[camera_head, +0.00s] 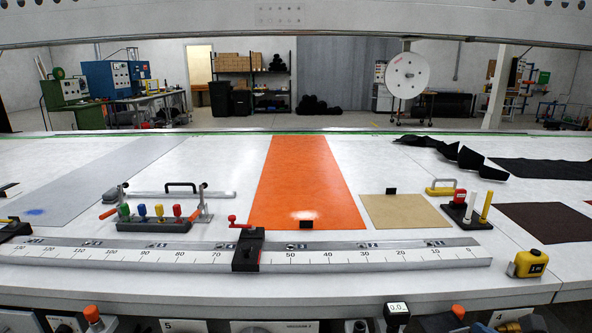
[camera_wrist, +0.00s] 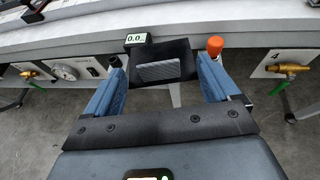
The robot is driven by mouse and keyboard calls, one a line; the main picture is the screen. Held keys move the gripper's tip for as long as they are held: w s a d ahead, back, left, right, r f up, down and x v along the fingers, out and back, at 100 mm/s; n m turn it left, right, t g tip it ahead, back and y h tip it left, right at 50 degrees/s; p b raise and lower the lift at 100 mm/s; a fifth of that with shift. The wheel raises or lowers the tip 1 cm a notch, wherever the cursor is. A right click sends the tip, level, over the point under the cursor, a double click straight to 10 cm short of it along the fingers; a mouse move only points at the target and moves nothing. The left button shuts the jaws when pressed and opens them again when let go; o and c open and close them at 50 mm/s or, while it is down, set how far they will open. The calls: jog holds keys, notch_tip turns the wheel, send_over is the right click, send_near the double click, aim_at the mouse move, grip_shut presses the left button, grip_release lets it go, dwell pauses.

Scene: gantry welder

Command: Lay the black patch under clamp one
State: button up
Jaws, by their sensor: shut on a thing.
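In the wrist view, my gripper (camera_wrist: 160,72) has its blue fingers on both sides of a black patch (camera_wrist: 175,50), which bears a grey ribbed rectangle. The patch is held in front of the table's front edge. Small labels along the bar are too small to read, so I cannot tell which clamp is number one.
An orange sheet (camera_head: 300,180), a tan sheet (camera_head: 412,212) and a rack of coloured handles (camera_head: 155,222) lie behind the bar. A yellow tape measure (camera_head: 528,264) sits at the right. A small display (camera_head: 397,312) and an orange knob (camera_head: 457,311) stand at the front edge.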

jog(key=s+a+f+m+h, duration=0.1)
jog(key=s+a+f, duration=0.2)
jog(key=f, duration=0.5)
jog(key=s+a+f+m+h, duration=0.1)
jog(key=s+a+f, duration=0.2)
jog(key=a+f, duration=0.3)
jog(key=shift+f, duration=0.95)
jog(key=shift+d, duration=0.15)
